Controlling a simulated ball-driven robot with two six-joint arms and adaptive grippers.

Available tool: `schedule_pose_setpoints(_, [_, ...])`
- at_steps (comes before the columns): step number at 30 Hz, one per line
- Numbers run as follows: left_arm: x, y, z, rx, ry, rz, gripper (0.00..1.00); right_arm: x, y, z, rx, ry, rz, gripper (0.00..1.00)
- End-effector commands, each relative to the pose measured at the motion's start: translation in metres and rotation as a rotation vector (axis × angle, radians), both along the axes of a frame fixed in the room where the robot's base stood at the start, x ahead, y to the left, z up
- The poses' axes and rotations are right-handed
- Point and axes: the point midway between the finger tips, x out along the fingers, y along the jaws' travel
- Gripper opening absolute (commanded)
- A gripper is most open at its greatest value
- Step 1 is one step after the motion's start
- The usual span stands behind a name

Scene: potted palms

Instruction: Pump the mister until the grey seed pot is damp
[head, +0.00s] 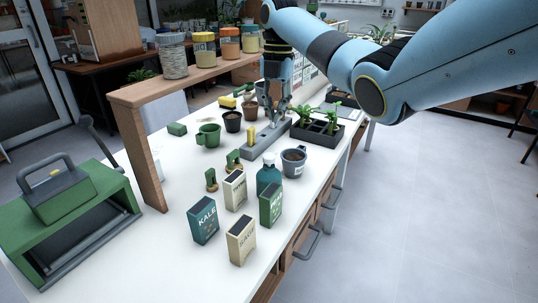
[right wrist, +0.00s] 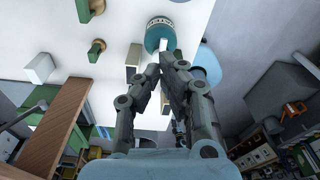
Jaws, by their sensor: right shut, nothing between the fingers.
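My right gripper (head: 273,122) points down over the long grey holder, behind the bottle and pot and apart from both. In the right wrist view my right gripper's fingers (right wrist: 166,64) are closed together and empty, with a round teal object (right wrist: 160,34) beyond them. My left gripper is out of view.
Several seed packets (head: 240,240) stand at the front. The long grey holder (head: 268,140) with a yellow block and a black seedling tray (head: 318,135) lie behind. A green mug (head: 208,135) and a wooden shelf (head: 140,150) are left. The bench's right edge runs close to the pot.

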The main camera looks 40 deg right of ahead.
Motion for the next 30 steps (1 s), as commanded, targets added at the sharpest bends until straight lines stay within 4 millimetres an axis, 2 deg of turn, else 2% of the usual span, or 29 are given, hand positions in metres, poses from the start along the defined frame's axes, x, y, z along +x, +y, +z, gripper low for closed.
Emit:
schedule_pose_setpoints(3, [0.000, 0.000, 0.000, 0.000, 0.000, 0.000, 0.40, 0.001, -0.002, 0.021, -0.001, -0.003, -0.001, 0.00])
schedule_pose_setpoints(9, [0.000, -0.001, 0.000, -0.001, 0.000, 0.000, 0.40, 0.001, -0.004, 0.039, 0.001, 0.001, -0.001, 0.00])
schedule_pose_setpoints(30, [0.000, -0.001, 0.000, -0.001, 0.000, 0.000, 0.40, 0.002, -0.004, 0.041, 0.000, 0.001, 0.000, 0.00])
